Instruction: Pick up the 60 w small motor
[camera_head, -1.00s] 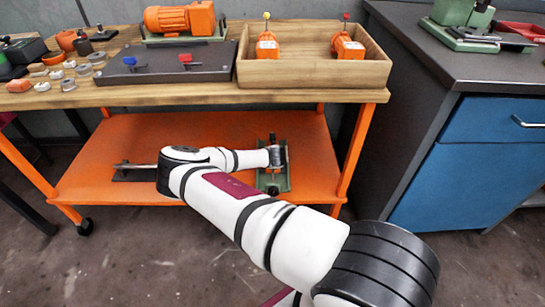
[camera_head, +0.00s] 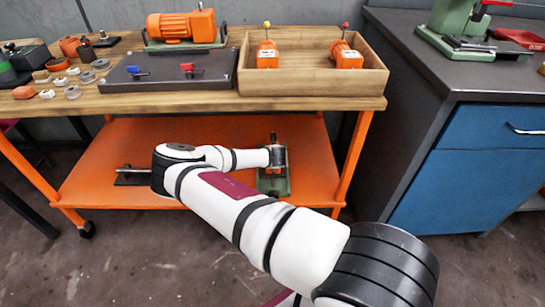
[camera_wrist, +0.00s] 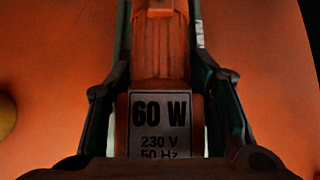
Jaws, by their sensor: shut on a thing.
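The 60 W small motor (camera_wrist: 160,55) is orange and ribbed, with a silver label reading 60 W, 230 V, 50 Hz. It fills the middle of the wrist view. My gripper (camera_wrist: 160,20) is shut on it, with a dark finger along each side. The motor's lower end is hidden by the hand. In the head view the end of my arm is over the orange lower shelf, and I cannot make out the held motor there. Two orange motors (camera_head: 267,55) (camera_head: 347,56) stand in the wooden tray (camera_head: 312,83), with a yellow and a red knob.
The orange lower shelf (camera_head: 110,185) has a green-based device (camera_head: 273,185) by my arm's end. The bench above holds a dark board (camera_head: 165,80), a larger orange motor (camera_head: 180,25) and several small parts. A blue cabinet (camera_head: 470,150) stands at the right.

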